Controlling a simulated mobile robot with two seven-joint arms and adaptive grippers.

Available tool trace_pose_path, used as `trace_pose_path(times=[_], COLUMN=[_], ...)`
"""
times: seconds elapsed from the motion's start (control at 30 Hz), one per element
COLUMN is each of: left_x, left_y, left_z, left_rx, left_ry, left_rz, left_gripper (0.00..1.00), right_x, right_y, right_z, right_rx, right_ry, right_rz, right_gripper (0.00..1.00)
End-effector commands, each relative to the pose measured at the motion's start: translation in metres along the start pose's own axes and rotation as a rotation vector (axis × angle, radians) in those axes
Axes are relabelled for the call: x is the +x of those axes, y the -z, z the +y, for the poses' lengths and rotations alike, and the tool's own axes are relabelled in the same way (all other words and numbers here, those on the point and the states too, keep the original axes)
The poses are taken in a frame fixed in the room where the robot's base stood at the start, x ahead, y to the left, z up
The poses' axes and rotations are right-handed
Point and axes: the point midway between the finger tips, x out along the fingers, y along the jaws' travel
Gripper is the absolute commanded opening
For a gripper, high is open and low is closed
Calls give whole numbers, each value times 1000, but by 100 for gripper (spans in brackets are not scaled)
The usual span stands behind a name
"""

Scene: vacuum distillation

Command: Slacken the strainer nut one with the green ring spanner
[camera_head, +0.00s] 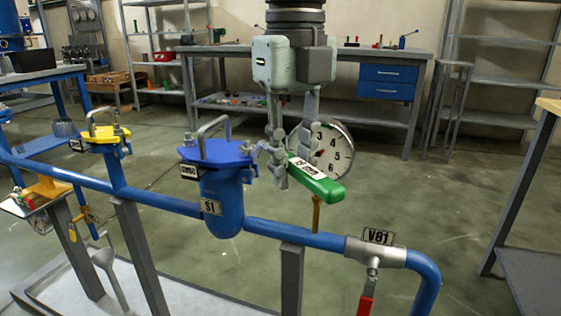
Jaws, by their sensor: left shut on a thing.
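My left gripper (292,165) comes down from the top centre, fingers pointing down. It is shut on the green ring spanner (322,183), whose green handle with a white label slants down to the right. The spanner's grey end points left, toward the right side of the blue strainer (224,200) marked S1. A strainer nut (247,149) shows at the right edge of the lid, close to that end. I cannot tell whether the ring is around this nut or beside it. Another nut and stud (189,139) stand at the lid's left. My right gripper is out of view.
A pressure gauge (334,150) stands right behind the spanner. A yellow-lidded strainer (101,135) stands left. A workbench (330,52) is at the back.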

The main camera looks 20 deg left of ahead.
Motion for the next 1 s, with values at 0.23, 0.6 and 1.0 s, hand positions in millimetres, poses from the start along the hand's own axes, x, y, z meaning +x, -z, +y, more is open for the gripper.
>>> trace_pose_path(times=[0.23, 0.6, 1.0], left_x=[0, -2, 0], left_y=[0, -2, -2], left_z=[0, -28, -28], left_rx=[-1, -187, -194], left_ry=[1, 1, 3], left_rz=[-1, 2, -1], left_gripper=[0, 0, 0], right_x=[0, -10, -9], right_y=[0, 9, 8], right_z=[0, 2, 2], right_rx=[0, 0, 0], right_ry=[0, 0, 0], right_rz=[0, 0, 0], right_gripper=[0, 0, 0])
